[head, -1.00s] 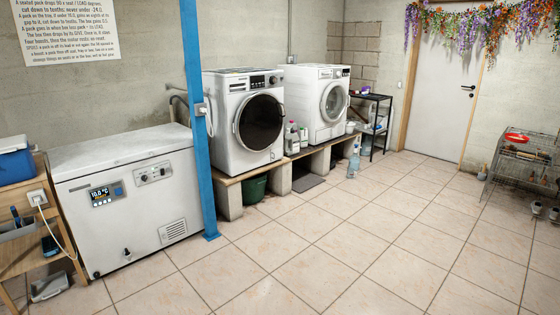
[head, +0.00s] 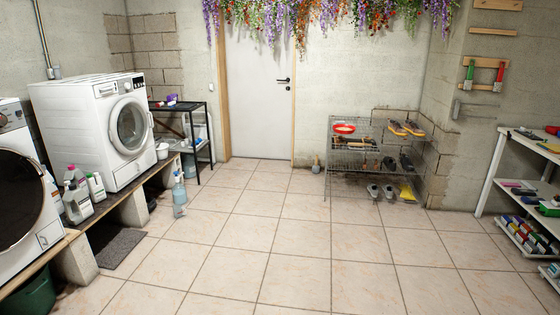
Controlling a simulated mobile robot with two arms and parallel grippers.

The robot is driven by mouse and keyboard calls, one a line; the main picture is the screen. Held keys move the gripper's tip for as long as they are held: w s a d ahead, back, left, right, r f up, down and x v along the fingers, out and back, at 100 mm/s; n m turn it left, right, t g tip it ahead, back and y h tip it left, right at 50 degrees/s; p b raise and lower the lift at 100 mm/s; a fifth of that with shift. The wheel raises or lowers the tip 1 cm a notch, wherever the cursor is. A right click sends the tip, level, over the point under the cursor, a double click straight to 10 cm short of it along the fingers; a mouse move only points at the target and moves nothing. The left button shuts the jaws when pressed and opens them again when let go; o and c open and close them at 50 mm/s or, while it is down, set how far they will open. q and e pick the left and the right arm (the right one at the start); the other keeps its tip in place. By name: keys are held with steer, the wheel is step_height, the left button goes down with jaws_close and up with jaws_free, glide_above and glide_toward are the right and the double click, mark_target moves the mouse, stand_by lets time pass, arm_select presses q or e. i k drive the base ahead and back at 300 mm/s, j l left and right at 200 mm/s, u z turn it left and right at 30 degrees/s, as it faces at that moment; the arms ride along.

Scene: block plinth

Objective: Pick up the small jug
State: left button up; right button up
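No item stands out clearly as the small jug. A small white vessel (head: 162,151) stands on the far end of the bench in the head view, just right of the far washing machine; I cannot tell if it is a jug. Several jug-like bottles (head: 77,205) with light bodies stand on the bench between the two washing machines. A clear bluish spray bottle (head: 179,196) stands on the floor in front of the bench. Neither of my grippers is in view.
The far washing machine (head: 118,130) sits on a wooden bench on blocks. A black side table (head: 190,106) stands beyond it. A wire rack (head: 345,155) with shoes stands by the back wall, and white shelves (head: 520,180) stand at right. The middle floor is clear.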

mark_target(180, 211)
steer(key=i+u, duration=0.15)
steer(key=i, duration=0.4)
steer(key=i+l+u, duration=0.2)
steer(key=i, duration=0.3)
steer(key=i+u, duration=0.15)
steer(key=i, duration=0.4)
steer(key=i+l+u, duration=0.2)
steer(key=i, duration=0.3)
steer(key=l, duration=0.1)
